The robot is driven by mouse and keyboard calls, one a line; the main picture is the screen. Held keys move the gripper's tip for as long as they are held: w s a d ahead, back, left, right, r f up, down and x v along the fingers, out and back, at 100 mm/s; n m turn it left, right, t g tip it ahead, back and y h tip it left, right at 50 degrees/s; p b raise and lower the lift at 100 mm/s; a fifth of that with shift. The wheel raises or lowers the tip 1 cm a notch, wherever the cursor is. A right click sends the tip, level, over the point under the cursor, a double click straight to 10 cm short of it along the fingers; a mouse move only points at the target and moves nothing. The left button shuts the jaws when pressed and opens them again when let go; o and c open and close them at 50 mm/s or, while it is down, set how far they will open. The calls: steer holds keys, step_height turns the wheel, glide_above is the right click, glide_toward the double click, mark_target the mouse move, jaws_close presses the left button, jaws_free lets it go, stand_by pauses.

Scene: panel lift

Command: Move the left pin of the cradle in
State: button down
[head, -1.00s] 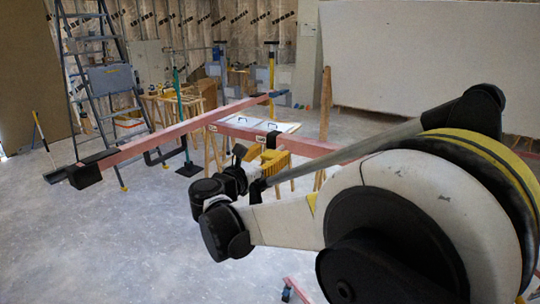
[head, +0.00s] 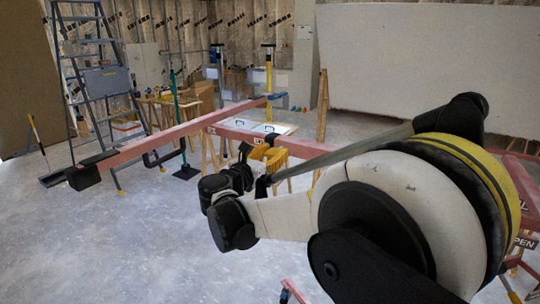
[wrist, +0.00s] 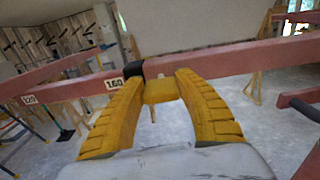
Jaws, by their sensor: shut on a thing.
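The cradle is a red frame whose long crossbar (head: 170,135) runs from a black-ended tip at the left to a blue-ended tip at the back. A second red beam (wrist: 240,58) crosses the wrist view, with a black collar (wrist: 133,70) on it next to a "160" label. My gripper (wrist: 160,80) has its yellow fingers on either side of a yellow block, which looks like the left pin (wrist: 160,92), just right of the collar. It is shut on this block. In the head view my gripper (head: 268,153) is at the beam, partly hidden by my wrist.
A stepladder (head: 95,75) stands at the left, and a large pale panel (head: 410,70) leans at the back right. A tray (head: 255,127) on trestles is behind the beam. The floor at the front left is clear.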

steer(key=c, duration=0.8)
jaws_free()
steer(key=shift+c, duration=0.2)
steer(key=v, duration=1.2)
